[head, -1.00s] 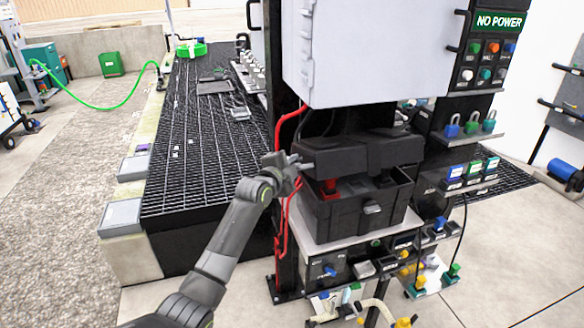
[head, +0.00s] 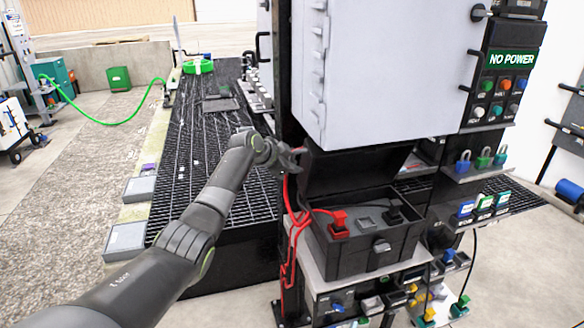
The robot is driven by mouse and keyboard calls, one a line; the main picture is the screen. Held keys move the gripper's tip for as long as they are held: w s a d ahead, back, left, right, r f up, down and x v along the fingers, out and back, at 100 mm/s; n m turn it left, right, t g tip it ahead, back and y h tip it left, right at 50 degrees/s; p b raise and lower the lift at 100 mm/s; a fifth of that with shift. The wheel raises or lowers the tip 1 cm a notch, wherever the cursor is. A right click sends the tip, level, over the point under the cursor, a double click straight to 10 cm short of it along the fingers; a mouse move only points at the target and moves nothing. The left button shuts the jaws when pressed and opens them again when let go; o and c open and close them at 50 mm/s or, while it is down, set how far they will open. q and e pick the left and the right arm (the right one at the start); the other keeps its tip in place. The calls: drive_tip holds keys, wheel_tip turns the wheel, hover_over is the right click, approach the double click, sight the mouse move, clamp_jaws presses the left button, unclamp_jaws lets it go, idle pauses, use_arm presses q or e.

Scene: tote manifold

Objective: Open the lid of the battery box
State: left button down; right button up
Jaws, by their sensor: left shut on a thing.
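The black battery box (head: 372,262) stands on a shelf under the grey cabinet. Its lid (head: 358,172) is raised and tilted up at the back, so the inside shows. Inside are a red terminal clamp (head: 339,222) with a red cable, and a black terminal (head: 394,213). My left gripper (head: 297,154) is at the upper left edge of the lid, shut on it; the fingertips are small and partly hidden there. My right gripper is out of view.
The grey cabinet (head: 385,70) hangs close above the lid. A black post and red cables (head: 291,240) stand just left of the box. Padlocks (head: 481,161) and switches are at the right. Black grating lies behind my left arm.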

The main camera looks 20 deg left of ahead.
use_arm(q)
drive_tip(key=shift+w+a+r, duration=0.15)
drive_tip(key=shift+w+a, duration=0.2)
drive_tip(key=shift+w, duration=0.15)
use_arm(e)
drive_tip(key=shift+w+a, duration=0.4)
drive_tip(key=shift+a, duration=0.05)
use_arm(q)
drive_tip(key=c, duration=1.5)
unclamp_jaws()
drive_tip(key=shift+f+g, duration=0.2)
drive_tip(key=shift+g, duration=0.1)
drive_tip(key=shift+o, duration=0.2)
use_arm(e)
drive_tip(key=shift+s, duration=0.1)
use_arm(q)
drive_tip(key=shift+r, duration=0.1)
